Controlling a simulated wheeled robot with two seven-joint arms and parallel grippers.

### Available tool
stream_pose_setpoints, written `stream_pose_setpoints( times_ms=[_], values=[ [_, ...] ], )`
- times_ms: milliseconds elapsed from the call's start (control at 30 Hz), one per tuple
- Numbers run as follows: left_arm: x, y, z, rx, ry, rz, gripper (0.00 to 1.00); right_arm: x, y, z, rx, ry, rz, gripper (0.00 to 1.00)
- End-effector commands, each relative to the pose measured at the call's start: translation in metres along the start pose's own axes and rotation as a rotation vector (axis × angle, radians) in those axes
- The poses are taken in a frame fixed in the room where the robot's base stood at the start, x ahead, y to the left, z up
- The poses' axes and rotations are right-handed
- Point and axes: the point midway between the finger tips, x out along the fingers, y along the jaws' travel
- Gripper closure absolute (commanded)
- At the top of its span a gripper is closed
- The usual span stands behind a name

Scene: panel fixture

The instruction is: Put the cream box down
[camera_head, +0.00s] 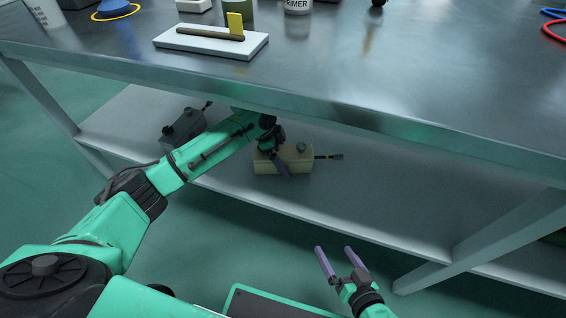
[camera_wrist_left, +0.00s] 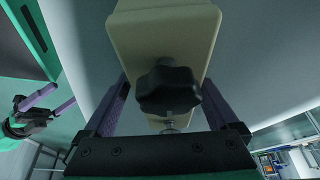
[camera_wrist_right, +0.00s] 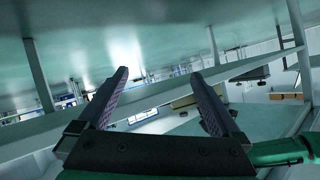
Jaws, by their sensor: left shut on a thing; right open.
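The cream box (camera_head: 297,158), with a black knob on it and a dark stub on its right side, is at the lower shelf under the table. My left gripper (camera_head: 279,160) is shut on it, partly covering its left part in the head view. In the left wrist view the cream box (camera_wrist_left: 165,38) sits between the purple fingers, with the black knob (camera_wrist_left: 168,88) facing the camera. I cannot tell whether its underside touches the shelf. My right gripper (camera_head: 333,249) is open and empty in front of the shelf; its spread fingers also show in the right wrist view (camera_wrist_right: 159,73).
A grey box (camera_head: 183,127) stands on the lower shelf (camera_head: 390,205) left of the cream box, beyond my left arm. The shelf right of the cream box is clear. The tabletop (camera_head: 350,75) overhangs it, and table legs (camera_head: 510,237) stand at both sides.

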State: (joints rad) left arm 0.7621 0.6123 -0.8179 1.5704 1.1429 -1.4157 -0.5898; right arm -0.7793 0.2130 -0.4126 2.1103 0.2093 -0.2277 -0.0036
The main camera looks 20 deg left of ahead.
Motion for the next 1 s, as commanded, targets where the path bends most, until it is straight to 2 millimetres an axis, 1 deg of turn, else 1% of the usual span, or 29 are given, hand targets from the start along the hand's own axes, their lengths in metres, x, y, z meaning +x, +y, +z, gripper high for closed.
stream_pose_setpoints(
  times_ms=[33, 200, 233, 467, 533, 567, 667, 800, 900, 1000],
  values=[
    [0.003, -0.001, 0.001, 0.001, 0.003, -0.004, 0.98, 0.001, 0.0, 0.003, 0.002, 0.009, -0.002, 0.0],
    [0.001, -0.001, 0.0, 0.002, 0.003, -0.003, 0.98, 0.0, -0.001, 0.0, 0.002, 0.011, -0.002, 0.0],
    [0.002, 0.0, 0.001, 0.001, 0.001, -0.001, 0.0, 0.001, 0.0, 0.0, 0.002, 0.011, -0.002, 0.0],
    [0.001, 0.0, 0.001, 0.001, 0.001, -0.001, 0.0, 0.0, 0.0, 0.0, 0.001, 0.01, -0.001, 0.0],
    [-0.004, 0.0, 0.001, 0.001, 0.001, -0.001, 0.0, -0.001, -0.001, -0.002, -0.001, -0.001, 0.0, 0.0],
    [-0.008, -0.001, 0.0, 0.0, 0.001, -0.002, 0.0, -0.002, 0.0, -0.005, -0.003, -0.01, 0.003, 0.0],
    [-0.03, -0.001, -0.001, 0.001, 0.001, -0.004, 0.0, -0.008, 0.001, -0.015, -0.018, -0.066, 0.017, 0.0],
    [-0.053, -0.001, 0.0, 0.0, 0.002, -0.002, 0.0, -0.016, 0.014, -0.021, -0.044, -0.191, 0.057, 0.0],
    [-0.066, -0.001, 0.0, 0.001, 0.001, -0.002, 0.0, -0.024, 0.022, -0.024, -0.056, -0.267, 0.083, 0.0],
    [-0.073, 0.0, 0.001, 0.0, 0.002, -0.001, 0.0, -0.028, 0.027, -0.024, -0.061, -0.311, 0.1, 0.0]
  ],
)
